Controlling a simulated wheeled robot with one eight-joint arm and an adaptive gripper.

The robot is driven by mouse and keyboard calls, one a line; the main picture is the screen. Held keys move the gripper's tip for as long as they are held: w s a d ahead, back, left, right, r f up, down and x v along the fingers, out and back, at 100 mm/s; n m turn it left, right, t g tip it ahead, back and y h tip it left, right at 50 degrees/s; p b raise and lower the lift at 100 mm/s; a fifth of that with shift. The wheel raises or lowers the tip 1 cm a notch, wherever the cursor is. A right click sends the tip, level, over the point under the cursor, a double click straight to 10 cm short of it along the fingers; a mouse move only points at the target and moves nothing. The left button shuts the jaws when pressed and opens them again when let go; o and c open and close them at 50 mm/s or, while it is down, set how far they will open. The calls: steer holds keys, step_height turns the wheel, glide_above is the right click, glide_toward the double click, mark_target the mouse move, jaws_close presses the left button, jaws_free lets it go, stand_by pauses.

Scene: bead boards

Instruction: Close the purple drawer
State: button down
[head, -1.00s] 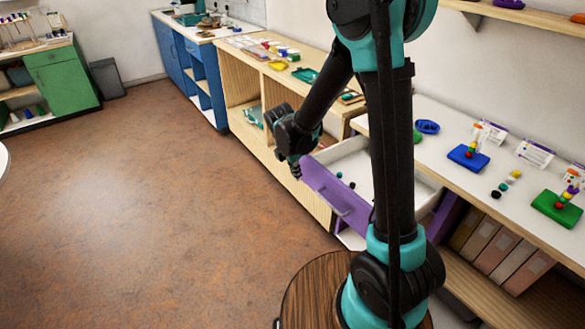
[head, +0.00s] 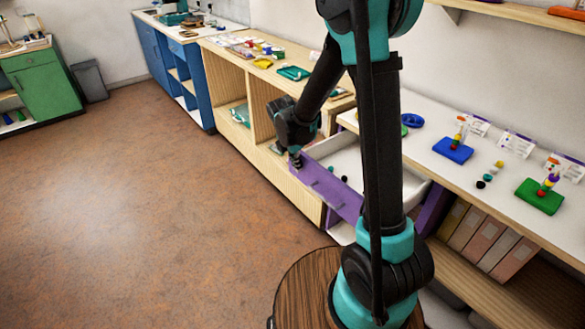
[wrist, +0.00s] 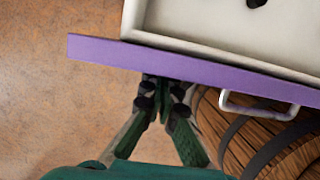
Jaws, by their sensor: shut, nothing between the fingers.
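The purple drawer (head: 335,193) is pulled out from the counter, with its white inside showing and a few small dark beads in it. Its purple front also shows in the wrist view (wrist: 190,68), with a pale handle (wrist: 262,103) right of my gripper. My gripper (head: 296,161) is at the left end of the drawer front in the head view. In the wrist view its fingertips (wrist: 162,84) are together, empty, at the outer face of the front. They look very close to it or touching; I cannot tell which.
The white counter (head: 425,165) holds a blue bead board (head: 453,150), a green bead board (head: 539,196) and loose beads. A wooden shelf unit (head: 235,85) stands left of the drawer. The brown floor (head: 130,210) to the left is clear.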

mark_target(349, 194)
steer(key=w+d, duration=0.4)
steer(key=d, duration=0.2)
steer(key=w+d, duration=0.5)
steer(key=d, duration=0.1)
steer(key=w+d, duration=0.4)
steer(key=d, duration=0.3)
steer(key=shift+w+d, duration=0.1)
steer(key=shift+w, duration=0.2)
steer(key=shift+w+d, duration=0.5)
steer(key=shift+d, duration=0.25)
steer(key=shift+w+r, duration=0.1)
steer(key=v, duration=1.1)
steer(key=s+a+f+m+t, duration=0.1)
steer(key=s+f+m, duration=0.1)
steer(key=s+m, duration=0.6)
steer(key=s+a+f+m+y, duration=0.1)
steer(key=s+a+f+m, duration=0.1)
steer(key=s+m, duration=0.6)
steer(key=s+a+f+m+t+y, duration=0.1)
steer(key=s+m, duration=0.7)
steer(key=s, duration=0.9)
steer(key=shift+a+f+t, duration=0.3)
steer(key=shift+a+f, duration=0.05)
steer(key=shift+f, duration=0.15)
steer(key=shift+s+a+f+m, duration=0.1)
steer(key=shift+s+f+m, duration=0.2)
steer(key=shift+m, duration=0.2)
